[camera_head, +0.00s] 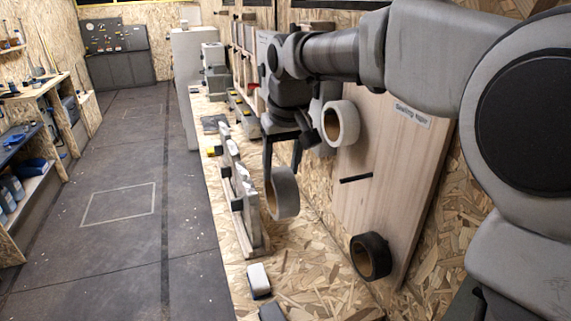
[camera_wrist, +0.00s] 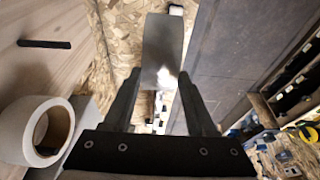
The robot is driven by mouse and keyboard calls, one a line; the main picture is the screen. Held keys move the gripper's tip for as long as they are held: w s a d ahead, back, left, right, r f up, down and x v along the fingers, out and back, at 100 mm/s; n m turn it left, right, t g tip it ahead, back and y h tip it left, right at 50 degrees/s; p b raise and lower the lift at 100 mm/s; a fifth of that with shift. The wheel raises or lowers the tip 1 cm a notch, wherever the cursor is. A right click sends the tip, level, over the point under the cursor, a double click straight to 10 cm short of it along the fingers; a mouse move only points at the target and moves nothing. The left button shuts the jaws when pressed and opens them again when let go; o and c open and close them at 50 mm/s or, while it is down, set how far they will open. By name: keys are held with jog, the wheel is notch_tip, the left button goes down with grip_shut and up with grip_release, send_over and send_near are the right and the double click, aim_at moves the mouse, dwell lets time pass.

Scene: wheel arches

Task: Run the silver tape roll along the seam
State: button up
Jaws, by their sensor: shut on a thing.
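The silver tape roll (camera_head: 283,193) is a grey ring held at the end of my gripper (camera_head: 283,160), in the air over the bench. In the wrist view the roll (camera_wrist: 163,50) shows edge-on between the two fingers of my gripper (camera_wrist: 160,85), which are shut on it. A white tape roll (camera_head: 341,123) and a black tape roll (camera_head: 371,256) are on a leaning wooden board (camera_head: 400,150) labelled with tape wording. The white roll also shows at the left of the wrist view (camera_wrist: 30,130). I cannot make out the seam clearly.
A wooden rack with pale pieces (camera_head: 240,190) stands along the bench's left side, close to my gripper. A small white block (camera_head: 259,280) lies at the front of the OSB bench (camera_head: 310,265). A short black peg (camera_head: 356,179) projects from the board. Open floor (camera_head: 120,200) lies left.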

jog(key=s+a, duration=0.3)
jog(key=a, duration=0.5)
jog(key=shift+s+a+p, duration=0.25)
jog(key=shift+p, duration=0.15)
